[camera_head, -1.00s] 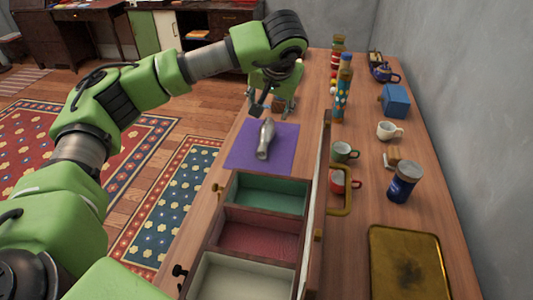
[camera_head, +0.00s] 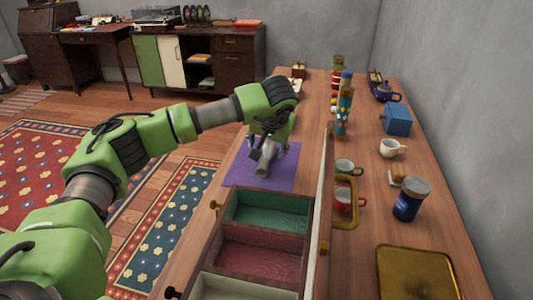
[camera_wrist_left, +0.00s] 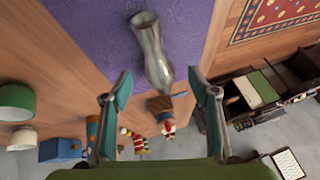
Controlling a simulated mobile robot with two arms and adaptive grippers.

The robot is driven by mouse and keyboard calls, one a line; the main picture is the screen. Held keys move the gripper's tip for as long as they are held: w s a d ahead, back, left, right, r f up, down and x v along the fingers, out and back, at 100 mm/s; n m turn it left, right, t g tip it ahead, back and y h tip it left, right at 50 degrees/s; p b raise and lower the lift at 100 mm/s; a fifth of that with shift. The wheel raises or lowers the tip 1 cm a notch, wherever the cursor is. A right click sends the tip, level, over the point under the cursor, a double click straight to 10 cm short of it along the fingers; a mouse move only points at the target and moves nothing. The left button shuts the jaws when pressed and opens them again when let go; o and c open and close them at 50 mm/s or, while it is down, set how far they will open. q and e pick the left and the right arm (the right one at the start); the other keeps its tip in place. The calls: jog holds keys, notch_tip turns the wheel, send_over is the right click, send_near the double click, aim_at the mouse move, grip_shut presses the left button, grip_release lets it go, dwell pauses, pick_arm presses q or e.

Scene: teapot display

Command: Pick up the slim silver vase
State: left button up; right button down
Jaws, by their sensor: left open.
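The slim silver vase (camera_head: 264,168) lies on its side on a purple mat (camera_head: 236,174), its flared mouth toward the near side. In the left wrist view the vase (camera_wrist_left: 151,50) shows nearly whole, its rounded body nearest the fingers. My left gripper (camera_head: 261,146) is over the far end of the vase and partly hides it. In the wrist view my left gripper (camera_wrist_left: 160,84) is open, with the vase's body end between and just beyond the fingertips. I see no clear contact. My right gripper is not in view.
An open organizer with a green compartment (camera_head: 268,213) stands nearer than the mat. An upright panel with a brass handle (camera_head: 346,203) runs along its right. Mugs, a blue box (camera_head: 396,119), a dark blue jar (camera_head: 411,199) and a gold tray (camera_head: 415,273) stand farther right.

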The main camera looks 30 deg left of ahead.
aim_at(266, 150)
pick_arm(q)
jog(key=x, duration=0.4)
jog(key=shift+w+f, duration=0.1)
jog(key=shift+w, duration=0.15)
jog(key=c, duration=1.4)
